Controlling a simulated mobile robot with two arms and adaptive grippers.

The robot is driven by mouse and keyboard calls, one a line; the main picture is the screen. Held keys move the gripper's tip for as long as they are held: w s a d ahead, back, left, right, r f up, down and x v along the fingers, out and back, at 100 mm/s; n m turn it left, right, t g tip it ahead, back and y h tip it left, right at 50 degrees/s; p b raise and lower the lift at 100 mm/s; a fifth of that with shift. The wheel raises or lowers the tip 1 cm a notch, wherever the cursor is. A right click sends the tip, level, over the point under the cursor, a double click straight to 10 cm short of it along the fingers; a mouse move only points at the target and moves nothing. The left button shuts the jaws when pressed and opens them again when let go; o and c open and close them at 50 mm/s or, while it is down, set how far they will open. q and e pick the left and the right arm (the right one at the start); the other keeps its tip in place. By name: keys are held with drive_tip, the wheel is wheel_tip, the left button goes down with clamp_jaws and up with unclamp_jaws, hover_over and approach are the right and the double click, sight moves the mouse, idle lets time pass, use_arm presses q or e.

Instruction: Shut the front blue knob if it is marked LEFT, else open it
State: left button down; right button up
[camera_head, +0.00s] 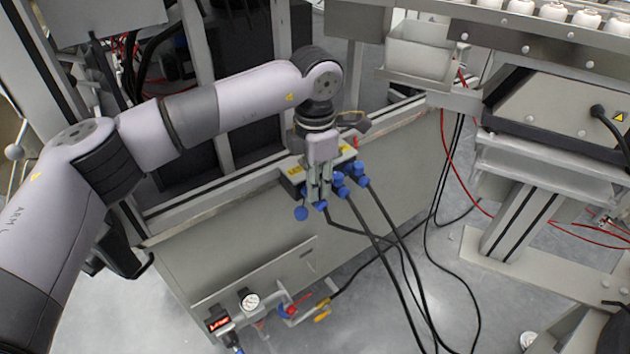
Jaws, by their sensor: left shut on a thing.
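A valve block with yellow labels (296,170) sits on top of the grey cabinet's edge, near the middle of the view. The label at its left end seems to begin with "LE"; the rest is hidden. Several blue knobs and fittings stick out of the block's near side, such as a blue fitting (342,191) right of the gripper. A round blue piece (301,213) shows just left of the fingertips. My left gripper (319,194) points down in front of the block and is shut on the front blue knob, which its fingers mostly hide. My right gripper is out of view.
Black hoses (376,243) run from the block down to the floor. The grey cabinet (230,255) carries a pressure gauge (249,301) and a red-handled valve (300,306) low in front. A machine stand (525,215) is at the right.

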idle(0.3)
use_arm(q)
drive_tip(key=c, duration=1.4)
unclamp_jaws()
drive_tip(key=shift+r, duration=0.1)
drive_tip(key=shift+r, duration=3.9)
drive_tip(key=shift+d, duration=0.1)
